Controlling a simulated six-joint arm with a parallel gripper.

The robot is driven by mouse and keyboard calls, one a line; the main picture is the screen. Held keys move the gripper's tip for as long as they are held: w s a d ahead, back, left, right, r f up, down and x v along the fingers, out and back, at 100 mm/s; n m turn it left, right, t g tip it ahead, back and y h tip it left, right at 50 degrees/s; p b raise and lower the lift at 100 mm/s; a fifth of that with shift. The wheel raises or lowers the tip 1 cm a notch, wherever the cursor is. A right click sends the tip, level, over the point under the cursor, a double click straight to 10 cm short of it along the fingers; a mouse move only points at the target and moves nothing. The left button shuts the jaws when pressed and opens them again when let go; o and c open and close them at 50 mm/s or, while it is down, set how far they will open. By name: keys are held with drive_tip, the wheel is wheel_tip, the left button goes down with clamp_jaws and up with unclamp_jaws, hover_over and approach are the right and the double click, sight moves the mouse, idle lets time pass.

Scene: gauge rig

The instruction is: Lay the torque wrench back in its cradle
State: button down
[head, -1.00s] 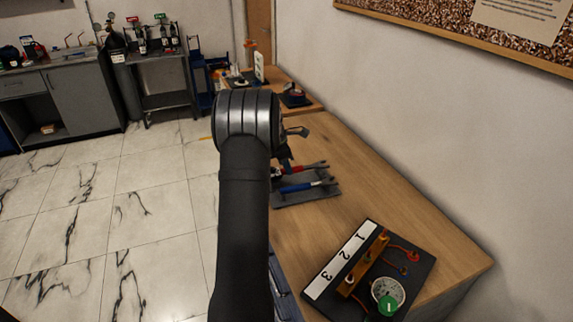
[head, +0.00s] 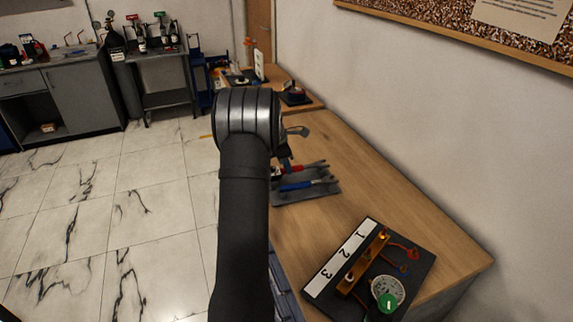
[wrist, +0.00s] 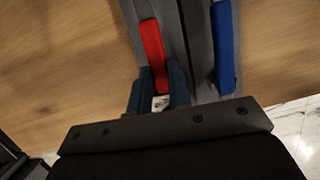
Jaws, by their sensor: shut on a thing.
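My gripper (wrist: 160,92) is shut on a red-handled wrench (wrist: 152,45), gripping it near the handle's lower end in the wrist view. The grey cradle (wrist: 189,45) lies under and beside the handle. I cannot tell whether the wrench rests in it or hangs just above. A blue-handled tool (wrist: 225,45) lies on the cradle to the right of the red one. In the head view the cradle (head: 312,195) sits on the bench, with the red wrench (head: 312,165) behind the blue tool (head: 297,186). My arm hides most of the gripper there.
A black gauge board (head: 415,275) with a 1-2-3 label strip, a dial and a green knob stands nearer on the wooden bench (head: 440,225). The wall runs along the bench's right side. The bench between cradle and board is clear.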

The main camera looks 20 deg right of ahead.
drive_tip(key=shift+f, duration=0.5)
drive_tip(key=c, duration=1.3)
unclamp_jaws()
drive_tip(key=shift+o, duration=0.2)
drive_tip(key=shift+r, duration=0.1)
drive_tip(key=v, duration=1.7)
drive_tip(key=shift+r, duration=0.15)
drive_tip(key=x, duration=1.7)
drive_tip(key=shift+f, duration=0.3)
